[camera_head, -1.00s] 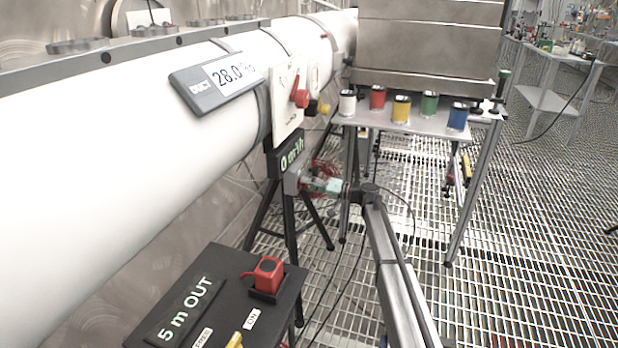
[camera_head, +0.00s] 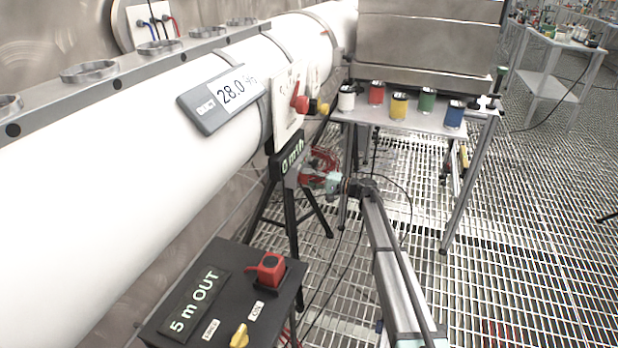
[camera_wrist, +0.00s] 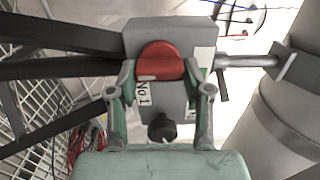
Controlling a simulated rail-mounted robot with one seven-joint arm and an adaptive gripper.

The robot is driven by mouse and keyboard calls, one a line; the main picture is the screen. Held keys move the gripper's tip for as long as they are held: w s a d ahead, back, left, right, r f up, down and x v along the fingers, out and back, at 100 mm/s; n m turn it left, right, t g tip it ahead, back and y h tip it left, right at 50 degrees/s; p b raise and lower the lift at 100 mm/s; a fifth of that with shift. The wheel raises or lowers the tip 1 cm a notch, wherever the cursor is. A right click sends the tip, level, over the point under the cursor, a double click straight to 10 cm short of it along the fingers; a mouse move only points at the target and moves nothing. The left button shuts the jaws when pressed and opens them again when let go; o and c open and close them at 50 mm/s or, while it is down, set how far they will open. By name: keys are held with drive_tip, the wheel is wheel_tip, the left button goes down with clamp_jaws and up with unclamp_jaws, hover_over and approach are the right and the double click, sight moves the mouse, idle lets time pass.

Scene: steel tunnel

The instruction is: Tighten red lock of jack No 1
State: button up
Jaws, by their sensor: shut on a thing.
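The red lock (camera_wrist: 160,62) is a rounded red knob on a grey block of the jack labelled No 1 (camera_wrist: 172,105) in the wrist view. My gripper (camera_wrist: 162,78) has its two green and grey fingers on either side of the lock and is shut on it. A dark round knob (camera_wrist: 161,127) sits below the lock on the jack. In the head view my gripper (camera_head: 326,182) is small and reaches the jack under the white pipe. The lock's contact with the fingers is too small to make out there.
The white pipe (camera_head: 150,150) runs along the left. A black control box (camera_head: 215,300) with a red switch (camera_head: 267,269) stands in front. A table (camera_head: 380,117) with several coloured cans stands behind my arm.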

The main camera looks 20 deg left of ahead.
drive_tip(key=shift+a, duration=0.1)
drive_tip(key=o, duration=1.2)
drive_tip(key=shift+c, duration=0.2)
drive_tip(key=d, duration=1.2)
drive_tip(key=shift+w, duration=0.2)
